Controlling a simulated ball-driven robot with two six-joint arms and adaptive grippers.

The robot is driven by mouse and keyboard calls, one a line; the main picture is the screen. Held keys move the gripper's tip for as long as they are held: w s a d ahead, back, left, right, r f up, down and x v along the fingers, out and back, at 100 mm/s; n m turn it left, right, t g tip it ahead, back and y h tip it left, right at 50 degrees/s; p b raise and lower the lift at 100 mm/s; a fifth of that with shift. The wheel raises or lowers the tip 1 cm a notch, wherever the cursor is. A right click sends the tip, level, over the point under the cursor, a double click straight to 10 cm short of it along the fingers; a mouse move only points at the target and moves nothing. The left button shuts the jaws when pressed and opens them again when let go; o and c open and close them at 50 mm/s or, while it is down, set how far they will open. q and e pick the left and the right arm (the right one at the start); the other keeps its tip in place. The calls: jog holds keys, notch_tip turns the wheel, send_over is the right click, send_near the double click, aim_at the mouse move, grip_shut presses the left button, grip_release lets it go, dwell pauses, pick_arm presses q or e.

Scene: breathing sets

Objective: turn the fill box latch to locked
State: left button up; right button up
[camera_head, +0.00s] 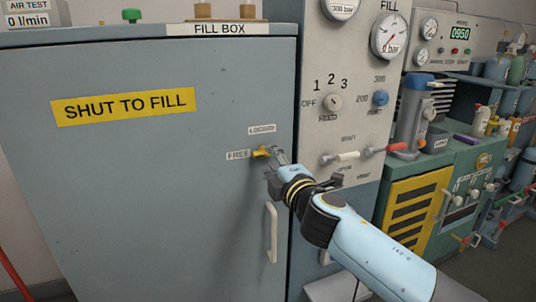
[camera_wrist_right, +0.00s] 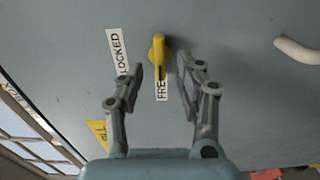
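The fill box (camera_head: 150,170) is a grey-blue cabinet with its door shut, filling the left of the head view. Its yellow latch (camera_head: 261,152) points left at the FREE label (camera_head: 237,155). The LOCKED label (camera_head: 262,130) is above it. In the right wrist view the yellow latch (camera_wrist_right: 157,53) lies over part of the FREE label, with the LOCKED label (camera_wrist_right: 118,52) to its left. My right gripper (camera_head: 279,153) is at the latch. In the wrist view its fingers (camera_wrist_right: 161,80) are apart, one on each side of the latch's lower end. My left gripper is not in view.
A pale door handle (camera_head: 271,232) sits below the latch, near my right arm. To the right is a grey panel with a gauge (camera_head: 390,36), knobs and a red-tipped lever (camera_head: 396,147). A green cabinet (camera_head: 455,165) stands further right.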

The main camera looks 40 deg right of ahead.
aim_at(265, 153)
jog(key=shift+x, duration=1.45)
grip_shut()
